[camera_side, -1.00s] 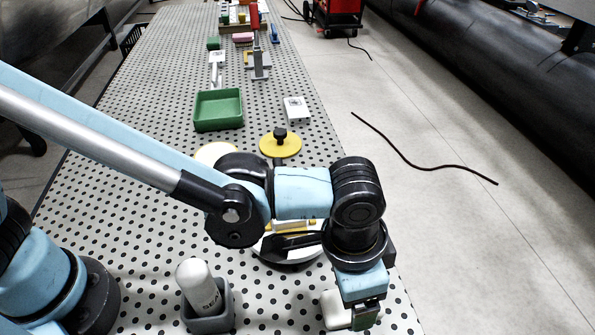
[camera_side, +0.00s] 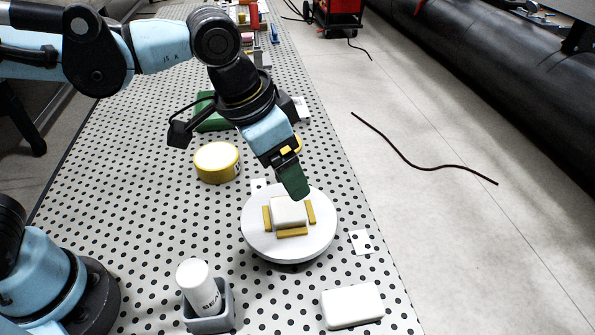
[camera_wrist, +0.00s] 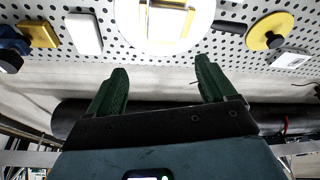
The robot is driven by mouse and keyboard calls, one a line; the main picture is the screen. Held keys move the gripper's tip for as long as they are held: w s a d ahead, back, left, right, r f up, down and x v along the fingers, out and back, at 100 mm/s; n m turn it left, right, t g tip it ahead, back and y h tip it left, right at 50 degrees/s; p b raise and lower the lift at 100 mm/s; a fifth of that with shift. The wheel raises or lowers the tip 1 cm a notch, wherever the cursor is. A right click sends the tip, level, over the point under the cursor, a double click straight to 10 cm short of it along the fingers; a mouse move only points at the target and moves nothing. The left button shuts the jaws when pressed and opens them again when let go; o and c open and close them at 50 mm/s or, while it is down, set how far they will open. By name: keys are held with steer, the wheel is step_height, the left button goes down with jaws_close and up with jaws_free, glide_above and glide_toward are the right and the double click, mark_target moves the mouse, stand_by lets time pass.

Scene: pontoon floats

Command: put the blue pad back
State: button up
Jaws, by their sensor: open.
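My gripper (camera_side: 293,180) is open and empty, tilted down at the far edge of a round white turntable (camera_side: 255,238). Both green fingers (camera_wrist: 160,82) show apart in the wrist view, with nothing between them. A white block (camera_side: 289,211) sits on the turntable between yellow bars (camera_side: 292,232). A separate white pad (camera_side: 352,305) lies on the table at front right; it seems to show in the wrist view too (camera_wrist: 84,33). A blue piece (camera_wrist: 10,38) is cut off at the wrist view's left edge; I cannot tell if it is the blue pad. No blue pad shows clearly in the side view.
A yellow-sided round tub (camera_side: 217,162) and a green tray (camera_side: 212,116) stand behind the turntable. A white bottle (camera_side: 197,285) stands in a grey holder (camera_side: 215,320) at front left. A yellow piece (camera_wrist: 40,34) and a black-knobbed yellow disc (camera_wrist: 270,32) show in the wrist view.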

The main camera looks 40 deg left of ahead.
steer(key=s+a+f+n+t+y, duration=0.1)
steer(key=a+n+t, duration=0.3)
steer(key=a, duration=1.5)
steer(key=shift+s+a+f+n+y, duration=0.25)
steer(key=shift+s+f+n+y, duration=0.2)
steer(key=shift+s+n, duration=0.25)
